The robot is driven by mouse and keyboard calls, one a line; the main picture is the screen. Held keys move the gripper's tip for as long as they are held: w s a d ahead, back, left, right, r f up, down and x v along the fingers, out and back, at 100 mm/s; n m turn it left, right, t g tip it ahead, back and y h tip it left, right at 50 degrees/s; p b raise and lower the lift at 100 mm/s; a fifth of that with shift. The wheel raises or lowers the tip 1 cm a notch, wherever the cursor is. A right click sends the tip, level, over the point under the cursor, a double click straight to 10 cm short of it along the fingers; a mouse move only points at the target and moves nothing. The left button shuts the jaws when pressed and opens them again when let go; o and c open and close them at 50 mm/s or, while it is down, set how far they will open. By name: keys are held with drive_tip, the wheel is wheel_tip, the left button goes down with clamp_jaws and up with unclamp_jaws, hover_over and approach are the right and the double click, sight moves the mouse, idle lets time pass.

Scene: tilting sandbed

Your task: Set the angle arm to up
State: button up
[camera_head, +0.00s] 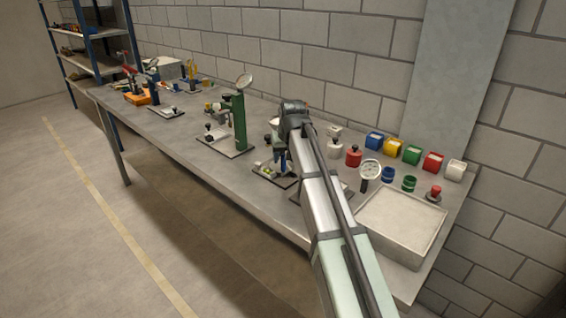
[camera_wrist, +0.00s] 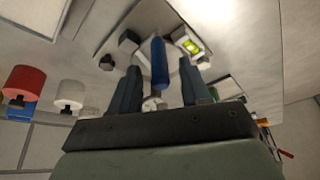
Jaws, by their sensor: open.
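In the wrist view, my gripper (camera_wrist: 160,70) is open, with one dark finger on each side of a blue rod-like handle (camera_wrist: 159,62). The handle appears between the fingers; I cannot tell how deep it sits or whether they touch it. It belongs to a small device on a pale base plate (camera_wrist: 110,28), with a yellow-green bubble level (camera_wrist: 191,46) beside it. In the head view, my arm partly hides this device (camera_head: 272,172) and the fingers are hard to make out. I cannot read the angle arm's position.
A green column press (camera_head: 239,122) stands to the left on the bench. To the right are a dial gauge (camera_head: 370,170), a red weight (camera_head: 353,156), several coloured bins (camera_head: 411,154) and a shallow grey tray (camera_head: 400,222). A block wall runs behind.

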sight(283, 162)
drive_tip(key=shift+x, duration=1.7)
clamp_jaws()
